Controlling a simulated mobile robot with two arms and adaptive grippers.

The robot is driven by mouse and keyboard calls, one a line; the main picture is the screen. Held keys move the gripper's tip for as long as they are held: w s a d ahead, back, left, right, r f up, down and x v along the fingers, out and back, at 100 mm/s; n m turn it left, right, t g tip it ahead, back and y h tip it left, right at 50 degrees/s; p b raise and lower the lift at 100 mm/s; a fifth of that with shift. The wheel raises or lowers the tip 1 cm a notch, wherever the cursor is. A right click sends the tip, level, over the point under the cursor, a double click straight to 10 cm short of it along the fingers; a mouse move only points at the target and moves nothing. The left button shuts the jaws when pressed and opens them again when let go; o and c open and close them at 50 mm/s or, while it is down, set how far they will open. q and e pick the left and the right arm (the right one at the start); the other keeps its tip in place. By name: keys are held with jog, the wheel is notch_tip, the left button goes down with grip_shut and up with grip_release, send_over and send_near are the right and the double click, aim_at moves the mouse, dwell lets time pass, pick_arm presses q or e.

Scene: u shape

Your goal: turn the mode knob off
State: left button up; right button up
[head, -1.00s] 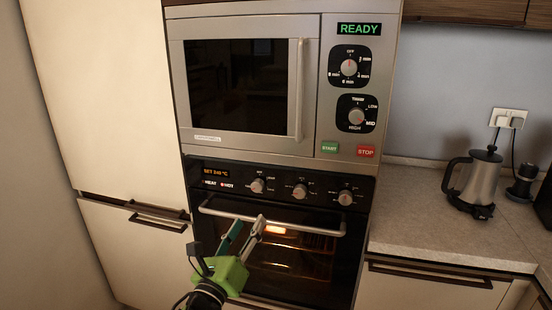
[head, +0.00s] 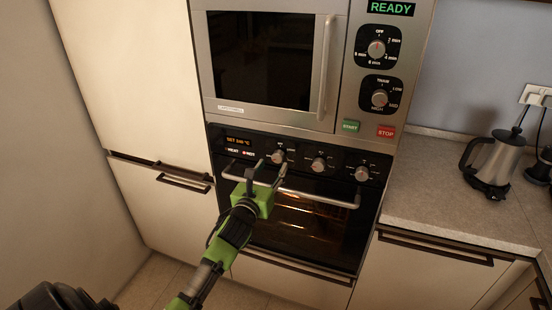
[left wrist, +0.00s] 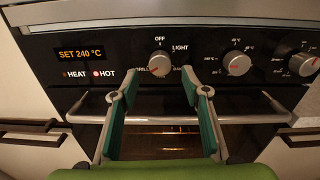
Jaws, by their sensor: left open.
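The mode knob (head: 277,157) is the leftmost of the oven's three silver knobs. In the left wrist view the knob (left wrist: 160,64) has OFF printed above it and LIGHT to its upper right. It has a red mark, but I cannot tell exactly which setting it points at. My left gripper (head: 266,169) is open and empty in front of the oven panel, just below the knob. In the left wrist view its fingertips (left wrist: 159,76) stand either side of the knob's lower part, apparently short of it. My right gripper is not in view.
The oven handle (head: 325,198) runs across the door just under the panel, close to my left gripper. The display (head: 238,141) reads SET 240 °C, and HOT is lit. A microwave (head: 270,60) sits above. A kettle (head: 495,160) stands on the right counter.

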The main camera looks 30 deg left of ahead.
aim_at(277, 159)
pick_arm(q)
jog(key=shift+p+x, duration=0.3)
jog(key=shift+x, duration=1.95)
jog(key=c, duration=1.1)
